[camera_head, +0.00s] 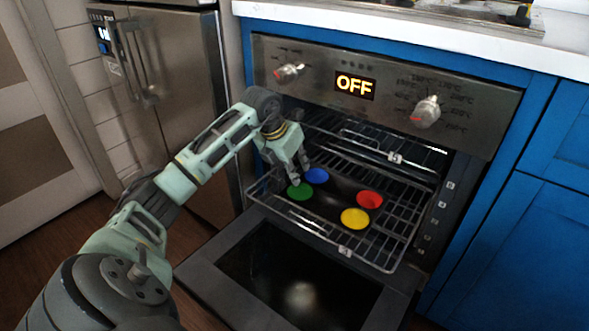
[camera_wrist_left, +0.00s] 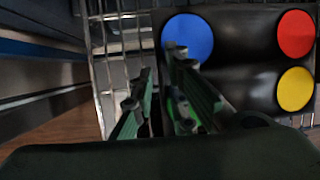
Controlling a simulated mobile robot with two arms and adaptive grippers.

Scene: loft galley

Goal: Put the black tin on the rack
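The black tin (camera_head: 335,197) has round wells coloured blue, green, red and yellow. It lies over the pulled-out wire rack (camera_head: 388,262) of the open oven; I cannot tell if it rests fully on the wires. It also shows in the left wrist view (camera_wrist_left: 236,88). My left gripper (camera_head: 300,170) is at the tin's left edge, by the green and blue wells. In the left wrist view its fingers (camera_wrist_left: 158,95) are close together with the tin's edge between them, seemingly shut on it. One finger covers most of the green well. My right gripper is not in view.
The oven door (camera_head: 205,268) hangs open below the rack. A second rack (camera_head: 385,145) sits higher inside. The oven panel (camera_head: 385,85) reads OFF and has two knobs. A steel fridge (camera_head: 170,90) stands left and blue cabinets (camera_head: 510,240) right.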

